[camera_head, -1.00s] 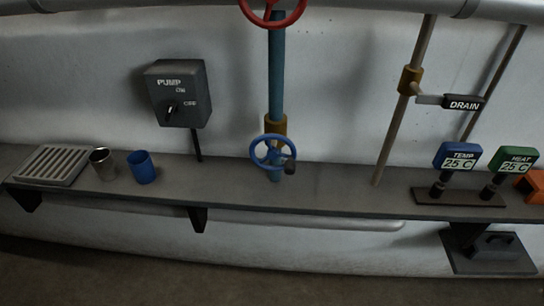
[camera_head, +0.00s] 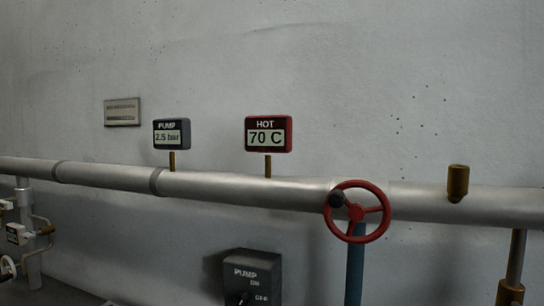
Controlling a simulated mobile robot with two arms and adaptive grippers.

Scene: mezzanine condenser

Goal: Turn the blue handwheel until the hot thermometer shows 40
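The hot thermometer (camera_head: 268,135) is a red-framed display on a short brass stem above the grey pipe, and it reads 70 C. The blue handwheel is outside the current head view; only the upper part of its blue vertical pipe (camera_head: 355,272) shows, below a red handwheel (camera_head: 358,212). Neither of my grippers is in view.
The wide grey pipe (camera_head: 220,188) crosses the wall. A pump gauge (camera_head: 172,133) reads 2.5 bar. The pump switch box (camera_head: 252,278) is at the bottom. A brass fitting (camera_head: 458,182) sits on the pipe at right. Small pipework (camera_head: 30,235) stands at far left.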

